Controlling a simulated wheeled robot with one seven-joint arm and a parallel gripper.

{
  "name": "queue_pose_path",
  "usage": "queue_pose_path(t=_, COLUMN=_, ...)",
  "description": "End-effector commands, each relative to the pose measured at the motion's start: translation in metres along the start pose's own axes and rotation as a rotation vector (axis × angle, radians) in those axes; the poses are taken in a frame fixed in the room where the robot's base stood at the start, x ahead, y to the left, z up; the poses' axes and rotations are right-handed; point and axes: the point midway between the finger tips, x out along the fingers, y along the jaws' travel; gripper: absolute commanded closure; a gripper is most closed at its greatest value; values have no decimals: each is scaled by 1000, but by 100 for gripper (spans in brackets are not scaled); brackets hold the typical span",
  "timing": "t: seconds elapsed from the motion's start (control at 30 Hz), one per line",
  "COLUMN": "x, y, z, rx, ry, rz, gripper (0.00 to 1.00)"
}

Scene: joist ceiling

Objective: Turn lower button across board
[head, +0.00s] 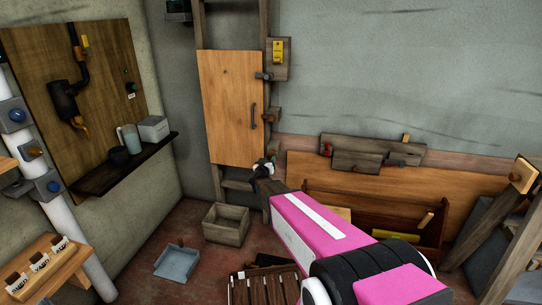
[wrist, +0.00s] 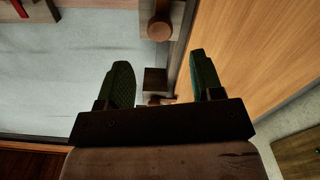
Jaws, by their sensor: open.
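The board (head: 228,110) is a light wooden panel with a dark handle, upright in a timber frame. It fills the right of the wrist view (wrist: 255,50). The lower button (head: 271,116) is a small brown piece at the board's right edge; I cannot tell its exact angle. A brown round-ended piece (wrist: 159,27) in the wrist view looks like it. The upper button (head: 263,76) is grey and reaches over the board's edge. My gripper (head: 263,168) is in front of the frame, below the lower button in the picture. Its green-padded fingers (wrist: 165,85) are apart and empty.
A yellow switch (head: 278,52) is mounted beside the upper button. A wooden crate (head: 226,224) and a blue-grey tray (head: 176,262) are on the floor. A wooden bench (head: 425,190) stands right. A shelf (head: 125,163) is on the left wall.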

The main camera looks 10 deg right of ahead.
Motion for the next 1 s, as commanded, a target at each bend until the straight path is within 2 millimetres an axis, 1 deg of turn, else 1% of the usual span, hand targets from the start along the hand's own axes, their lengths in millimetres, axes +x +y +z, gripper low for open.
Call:
queue_pose_path(t=0.03, x=12, y=-1, z=1, rx=1, ry=0, rz=2, gripper=40)
queue_pose_path(t=0.2, x=43, y=-2, z=2, rx=1, ry=-1, rz=-1, gripper=40)
queue_pose_path(t=0.3, x=60, y=-1, z=1, rx=0, ry=0, rz=0, gripper=40)
queue_pose_path(t=0.4, x=71, y=-1, z=1, rx=0, ry=0, rz=-1, gripper=40)
queue_pose_path(t=0.53, x=77, y=-1, z=0, rx=0, ry=0, rz=-3, gripper=40)
queue_pose_path(t=0.77, x=77, y=0, z=0, rx=0, ry=-1, rz=-3, gripper=40)
queue_pose_path(t=0.87, x=77, y=0, z=0, rx=0, ry=-1, rz=-3, gripper=69)
queue_pose_path(t=0.9, x=77, y=0, z=0, rx=0, ry=-1, rz=-3, gripper=82)
queue_pose_path(t=0.93, x=77, y=0, z=0, rx=0, ry=-1, rz=-3, gripper=89)
queue_pose_path(t=1.0, x=77, y=0, z=0, rx=0, ry=-1, rz=-3, gripper=89)
